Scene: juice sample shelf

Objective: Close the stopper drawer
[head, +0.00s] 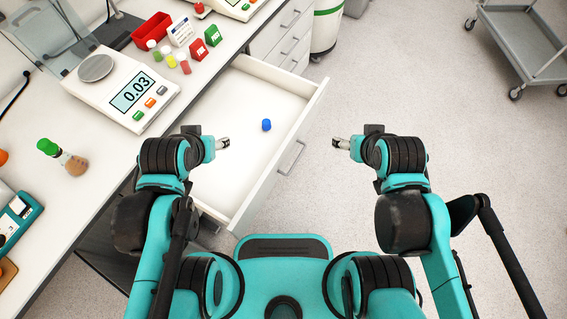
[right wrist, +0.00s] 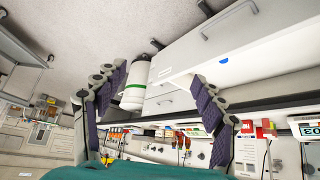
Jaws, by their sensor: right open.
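The white stopper drawer (head: 307,112) is pulled far out from under the bench in the head view, with its bar handle (head: 291,158) on the front. A blue stopper (head: 266,125) lies inside it. My left gripper (head: 223,143) is over the drawer's interior; its jaw opening is unclear. My right gripper (head: 340,143) is to the right of the drawer front, apart from the handle. In the right wrist view, the right gripper (right wrist: 160,75) has its fingers spread with nothing between them. The drawer front and handle (right wrist: 229,20) show at the upper right there.
The bench carries a scale (head: 125,92) reading 0.03, a flask with a green cap (head: 62,157), a red bin (head: 152,30) and small bottles. Closed drawers (head: 284,38) and a white-green bin (head: 327,27) stand beyond. A grey cart (head: 525,42) is far right. Floor right of the drawer is clear.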

